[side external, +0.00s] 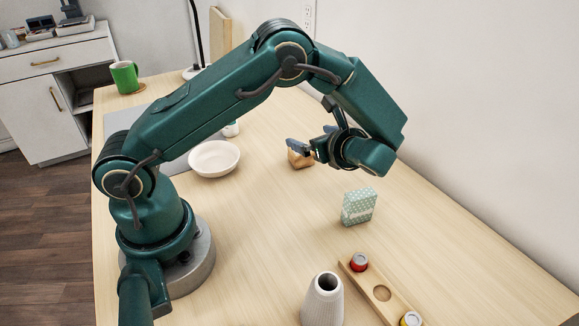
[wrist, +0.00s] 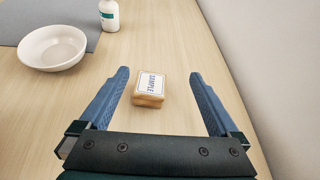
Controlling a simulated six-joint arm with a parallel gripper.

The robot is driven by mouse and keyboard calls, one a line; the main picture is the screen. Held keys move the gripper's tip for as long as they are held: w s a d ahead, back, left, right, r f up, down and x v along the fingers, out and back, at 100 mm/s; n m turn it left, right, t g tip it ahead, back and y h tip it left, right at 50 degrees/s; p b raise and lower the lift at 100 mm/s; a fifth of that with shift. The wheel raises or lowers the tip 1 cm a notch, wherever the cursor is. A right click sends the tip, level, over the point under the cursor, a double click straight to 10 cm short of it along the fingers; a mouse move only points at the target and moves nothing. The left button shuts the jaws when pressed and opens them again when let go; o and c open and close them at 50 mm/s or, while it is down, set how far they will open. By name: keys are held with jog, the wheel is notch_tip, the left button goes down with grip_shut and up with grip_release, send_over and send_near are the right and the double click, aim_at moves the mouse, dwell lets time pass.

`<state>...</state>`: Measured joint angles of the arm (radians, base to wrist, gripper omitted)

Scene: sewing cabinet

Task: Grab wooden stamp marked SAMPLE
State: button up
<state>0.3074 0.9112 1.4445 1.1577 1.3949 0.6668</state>
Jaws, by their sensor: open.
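The wooden stamp (wrist: 149,87) is a small light-brown block with a white label reading SAMPLE on its top. It lies on the table between the two blue fingers of my gripper (wrist: 158,78) in the wrist view, nearer the left finger, with a gap on both sides. In the side external view the stamp (side external: 300,158) is partly hidden behind the fingers of my gripper (side external: 300,147). My gripper is open and empty.
A white bowl (side external: 214,158) and a small white bottle (wrist: 109,16) are near a grey mat (wrist: 80,12). A patterned green box (side external: 358,206), a white vase (side external: 322,300) and a wooden holder (side external: 362,284) with small jars stand toward the front. A wall runs along the right.

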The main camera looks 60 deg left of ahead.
jog(key=f, duration=0.2)
jog(key=f+m, duration=0.1)
jog(key=shift+s+d+f, duration=0.3)
jog(key=shift+s+f, duration=0.05)
jog(key=shift+s, duration=0.05)
jog(key=shift+x, duration=2.45)
jog(key=c, duration=1.5)
jog(key=shift+o, duration=0.2)
jog(key=shift+r, duration=0.15)
